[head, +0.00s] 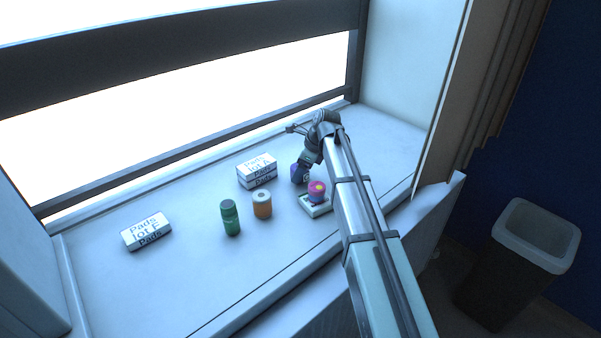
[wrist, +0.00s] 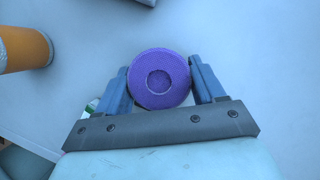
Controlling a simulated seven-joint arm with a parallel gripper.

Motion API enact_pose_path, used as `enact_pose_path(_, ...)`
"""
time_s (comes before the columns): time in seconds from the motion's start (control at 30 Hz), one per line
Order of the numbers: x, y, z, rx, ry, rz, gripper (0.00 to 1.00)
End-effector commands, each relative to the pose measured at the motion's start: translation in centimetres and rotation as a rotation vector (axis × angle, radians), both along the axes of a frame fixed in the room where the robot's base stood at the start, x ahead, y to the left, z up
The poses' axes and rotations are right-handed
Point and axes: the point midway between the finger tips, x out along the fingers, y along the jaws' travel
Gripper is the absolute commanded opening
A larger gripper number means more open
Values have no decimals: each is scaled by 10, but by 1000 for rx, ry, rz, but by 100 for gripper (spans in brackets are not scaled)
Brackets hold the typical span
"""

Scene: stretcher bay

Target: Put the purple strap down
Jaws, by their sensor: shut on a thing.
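The purple strap (wrist: 177,64) is a rolled coil with a round recess in its middle. It sits between the two fingers of my gripper (wrist: 162,84), which is shut on it. In the head view the purple strap (head: 297,173) shows at the end of my gripper (head: 303,168), over the white sill, just behind a small white box. I cannot tell whether the strap touches the sill.
A bin (head: 515,265) is off the sill, right.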

Motion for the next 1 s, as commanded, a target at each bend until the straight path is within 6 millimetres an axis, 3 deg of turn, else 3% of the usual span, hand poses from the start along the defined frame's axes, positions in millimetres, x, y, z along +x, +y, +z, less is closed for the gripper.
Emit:
enact_pose_path(0.1, 0, 0, -11, 0, 0, 0, 37)
enact_pose_path(0.47, 0, 0, -13, 0, 0, 0, 37)
enact_pose_path(0.5, 0, 0, -13, 0, 0, 0, 69)
enact_pose_path(0.77, 0, 0, -13, 0, 0, 0, 94)
enact_pose_path(1.0, 0, 0, -12, 0, 0, 0, 94)
